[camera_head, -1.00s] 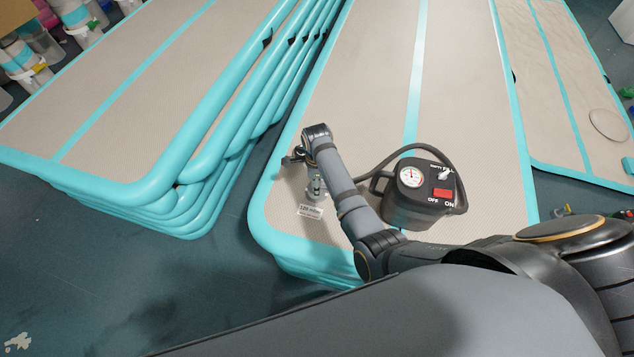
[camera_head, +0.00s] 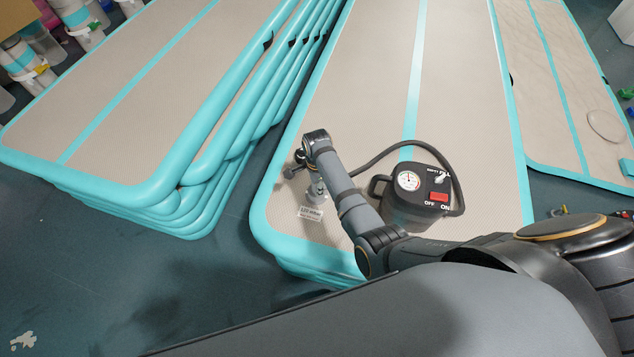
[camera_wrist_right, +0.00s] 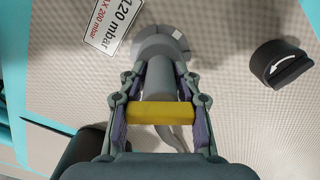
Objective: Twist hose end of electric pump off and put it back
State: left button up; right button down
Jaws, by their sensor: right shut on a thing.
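The black electric pump (camera_head: 402,208) stands on the right mat stack, with a round gauge and a red switch. Its dark hose (camera_head: 385,150) loops behind it towards my right wrist. My right gripper (camera_wrist_right: 160,92) is shut on the grey hose end (camera_wrist_right: 160,78), with a finger on each side; a yellow band crosses it between the fingers. Beyond the fingers, the hose end meets a round grey valve (camera_wrist_right: 152,46) on the mat, and I cannot tell whether it is locked there. In the head view, my right wrist partly hides this spot. My left gripper is out of view.
A black cap (camera_wrist_right: 281,66) with a white arrow lies to the right of the valve in the wrist view. A white pressure label (camera_head: 311,213) lies in front of the valve. Another stack of mats (camera_head: 120,120) stands at the left, across a narrow gap.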

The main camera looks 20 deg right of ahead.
jog(key=shift+n, duration=0.7)
jog(key=shift+r+n+p, duration=0.15)
jog(key=shift+n+p, duration=1.15)
jog(key=shift+n, duration=0.6)
jog(key=shift+f+n, duration=0.2)
jog(key=shift+n, duration=0.5)
jog(key=shift+r, duration=0.1)
jog(key=shift+r+n+p, duration=0.1)
jog(key=shift+n+p, duration=0.7)
jog(key=shift+n, duration=0.4)
jog(key=shift+f+n, duration=0.2)
jog(key=shift+n, duration=0.9)
